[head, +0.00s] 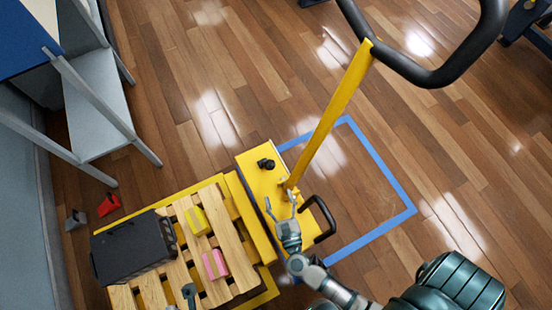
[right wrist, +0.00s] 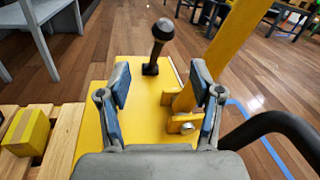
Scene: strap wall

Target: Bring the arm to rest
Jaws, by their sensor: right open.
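My right arm (head: 345,295) reaches up from the bottom edge in the head view. Its gripper (head: 280,203) is over the yellow deck of a pallet truck (head: 258,180), beside the foot of the yellow handle post. In the right wrist view the gripper (right wrist: 162,86) has its two blue-padded fingers wide apart with nothing between them. A black knobbed lever (right wrist: 155,47) stands on the deck beyond the fingertips, apart from them; it also shows in the head view (head: 266,164). A small dark part (head: 190,292) at the bottom edge may be my left gripper; most is hidden.
The yellow post (head: 330,115) rises to a black handle loop (head: 440,78). A black grab bar (head: 325,220) is close right of my gripper. A wooden pallet (head: 235,245) carries a black crate (head: 133,248), a yellow box (head: 197,221) and a pink box (head: 215,264). Blue tape (head: 385,175) marks clear floor.

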